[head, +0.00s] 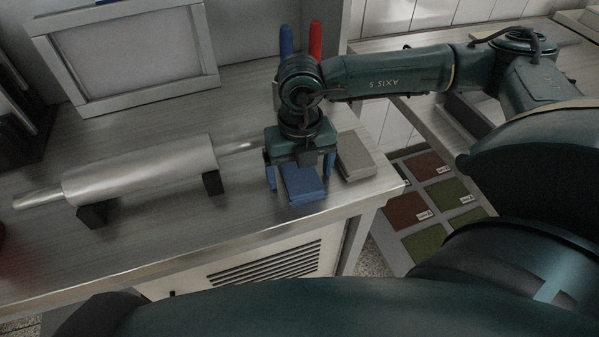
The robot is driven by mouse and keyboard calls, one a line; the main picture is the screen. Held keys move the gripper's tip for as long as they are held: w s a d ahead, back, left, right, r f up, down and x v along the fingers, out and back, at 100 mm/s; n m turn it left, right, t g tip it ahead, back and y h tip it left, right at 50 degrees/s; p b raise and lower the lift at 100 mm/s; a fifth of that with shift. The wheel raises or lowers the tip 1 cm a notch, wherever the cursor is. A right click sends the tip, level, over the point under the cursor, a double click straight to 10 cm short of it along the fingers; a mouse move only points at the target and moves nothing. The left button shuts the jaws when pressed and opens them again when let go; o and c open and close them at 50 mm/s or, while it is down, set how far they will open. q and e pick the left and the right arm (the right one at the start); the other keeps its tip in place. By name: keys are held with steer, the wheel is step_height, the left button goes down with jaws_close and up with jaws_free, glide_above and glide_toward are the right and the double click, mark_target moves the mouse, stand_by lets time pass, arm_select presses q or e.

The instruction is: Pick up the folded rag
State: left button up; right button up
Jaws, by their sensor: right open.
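The folded rag (303,186) is a flat blue rectangle lying on the grey worktop near its front right corner. My right gripper (299,178) points down over it with its blue fingers spread, one on each side of the rag. The gripper body hides the far part of the rag. I cannot tell whether the fingers touch it. My left gripper is not in view.
A grey block (356,155) lies just right of the rag. A metal roller (140,170) rests on black supports to the left. A framed panel (130,55) stands behind. Blue (286,42) and red (315,40) handles stand behind my right wrist. The worktop's front edge (190,257) is close.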

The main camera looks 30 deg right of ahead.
mark_target(300, 172)
steer(key=c, duration=1.1)
steer(key=shift+o, duration=0.2)
steer(key=shift+r, duration=0.15)
step_height(300, 172, up, 10)
steer(key=o, duration=0.3)
steer(key=shift+c, duration=1.1)
